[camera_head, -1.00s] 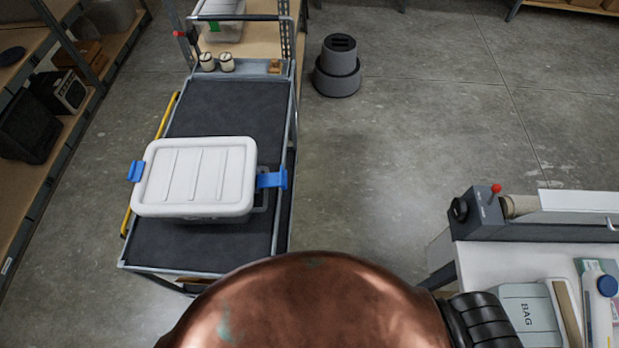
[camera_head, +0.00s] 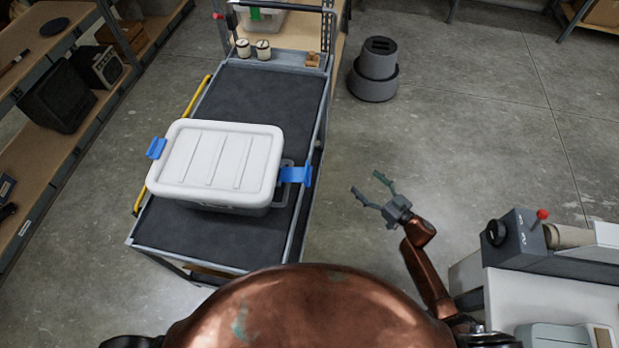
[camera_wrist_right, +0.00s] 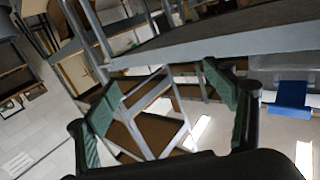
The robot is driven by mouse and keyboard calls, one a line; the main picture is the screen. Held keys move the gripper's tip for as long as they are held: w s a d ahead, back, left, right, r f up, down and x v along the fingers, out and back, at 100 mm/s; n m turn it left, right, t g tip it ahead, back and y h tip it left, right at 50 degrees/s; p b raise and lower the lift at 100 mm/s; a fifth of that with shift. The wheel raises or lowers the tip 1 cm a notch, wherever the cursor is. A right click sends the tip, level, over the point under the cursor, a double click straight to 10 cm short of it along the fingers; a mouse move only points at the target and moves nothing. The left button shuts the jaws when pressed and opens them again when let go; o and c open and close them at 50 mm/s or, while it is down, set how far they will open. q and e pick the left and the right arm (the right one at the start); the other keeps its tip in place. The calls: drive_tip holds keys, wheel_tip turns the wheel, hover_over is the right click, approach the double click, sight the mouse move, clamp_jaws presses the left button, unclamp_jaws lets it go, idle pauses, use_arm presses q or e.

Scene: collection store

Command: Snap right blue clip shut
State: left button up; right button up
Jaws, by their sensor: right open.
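A white-lidded box (camera_head: 215,162) sits on the dark top of the cart (camera_head: 262,98). The right blue clip (camera_head: 296,175) sticks out sideways from the box's right end, over the cart's right edge, and looks swung open. The left blue clip (camera_head: 156,148) is at the box's left end. My right gripper (camera_head: 371,183) is open and empty, to the right of the cart and apart from the clip. In the right wrist view, its open fingers (camera_wrist_right: 165,105) show, with a blue clip (camera_wrist_right: 291,98) at the right edge. My left gripper is not in view.
A grey step stool (camera_head: 374,70) stands on the floor right of the cart. A white worktable (camera_head: 540,292) with a grey device (camera_head: 520,240) is at lower right. Shelves (camera_head: 60,130) line the left. Two small jars (camera_head: 253,49) stand at the cart's far end.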

drive_tip(key=s+a+r+n+g+y+b, duration=0.2)
drive_tip(key=a+r+n+g+y, duration=0.35)
drive_tip(key=a+r, duration=0.4)
drive_tip(key=n+g+y, duration=0.1)
drive_tip(key=n+g, duration=0.3)
drive_tip(key=g, duration=0.1)
approach(309, 175)
drive_tip(key=w+a+f, duration=0.1)
drive_tip(key=a, duration=0.1)
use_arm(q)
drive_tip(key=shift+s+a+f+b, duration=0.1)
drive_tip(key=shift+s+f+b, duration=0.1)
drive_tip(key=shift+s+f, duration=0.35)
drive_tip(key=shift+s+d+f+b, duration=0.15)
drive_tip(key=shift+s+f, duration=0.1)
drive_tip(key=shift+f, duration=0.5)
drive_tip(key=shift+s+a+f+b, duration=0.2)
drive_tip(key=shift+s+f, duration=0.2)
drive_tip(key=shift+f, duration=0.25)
use_arm(e)
drive_tip(key=shift+g, duration=0.35)
drive_tip(key=shift+w+a+r, duration=0.1)
drive_tip(key=shift+a, duration=1.85)
drive_tip(key=shift+w+a+r, duration=0.1)
drive_tip(key=shift+a, duration=1.9)
drive_tip(key=shift+c, duration=0.4)
drive_tip(key=c, duration=1.6)
